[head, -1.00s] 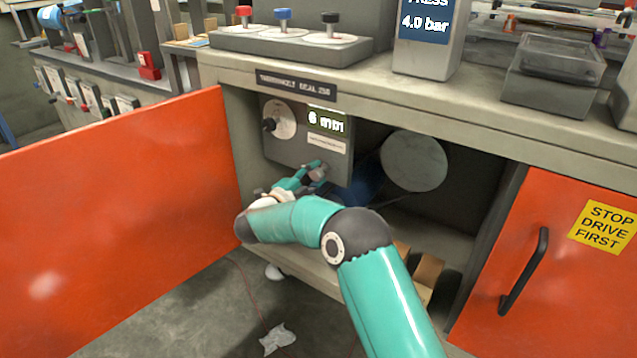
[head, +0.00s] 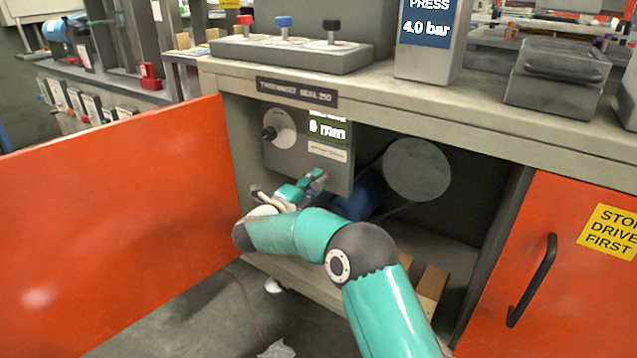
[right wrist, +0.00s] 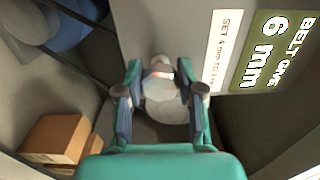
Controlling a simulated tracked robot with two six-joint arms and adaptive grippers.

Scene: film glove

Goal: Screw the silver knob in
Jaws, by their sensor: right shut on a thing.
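The grey gauge panel (head: 285,155) hangs inside the open cabinet, with its readout in the upper right. The right wrist view reads 6 mm on this readout (right wrist: 262,55). My right gripper (head: 316,178) is at the panel's lower edge, its arm coming up from below. In the right wrist view its fingers (right wrist: 160,75) flank a pale, faceted knob (right wrist: 165,102), which I take for the silver knob. The gripper is shut on it. The knob's far end is at the panel and its seating cannot be made out. My left gripper is not in view.
An open orange door (head: 110,220) stands left of the opening, and a closed orange door (head: 560,260) is at right. A grey round disc (head: 416,170) sits deeper inside, right of the panel. Brown blocks (head: 432,285) lie on the cabinet floor. A black dial knob (head: 269,133) is on the panel.

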